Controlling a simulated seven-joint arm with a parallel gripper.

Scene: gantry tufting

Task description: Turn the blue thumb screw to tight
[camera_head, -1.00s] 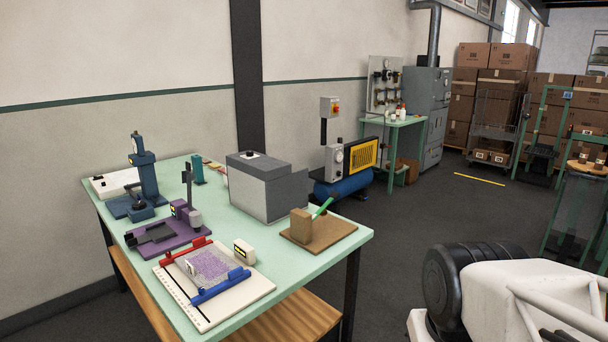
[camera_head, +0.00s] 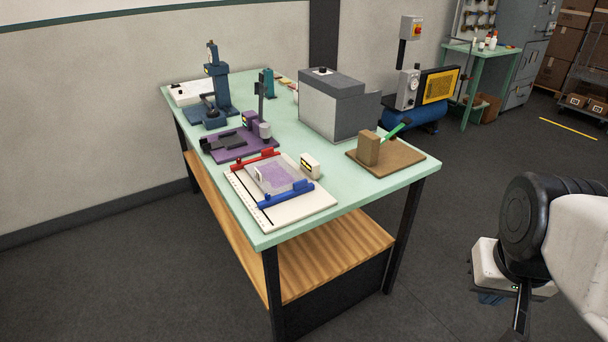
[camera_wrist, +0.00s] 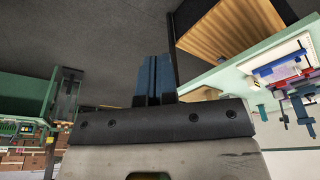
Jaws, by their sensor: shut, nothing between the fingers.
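A white board (camera_head: 308,212) near the front edge of the green table carries a red bar (camera_head: 255,159) and a blue bar (camera_head: 285,195), with a speckled purple sample (camera_head: 272,178) between them. The blue thumb screw is too small to pick out with certainty; blue parts sit along the blue bar. The board also shows tilted at the right of the wrist view (camera_wrist: 275,54). My gripper's blue fingers (camera_wrist: 154,60) are together and empty in the wrist view. In the head view my gripper (camera_head: 490,298) hangs at lower right, well away from the table and the board.
The green table (camera_head: 225,166) also holds a purple device (camera_head: 236,148), a blue press (camera_head: 217,90), a grey box (camera_head: 334,103), a small cream gauge (camera_head: 310,166) and a brown board (camera_head: 407,164) with a block. Open floor lies between the table and my arm.

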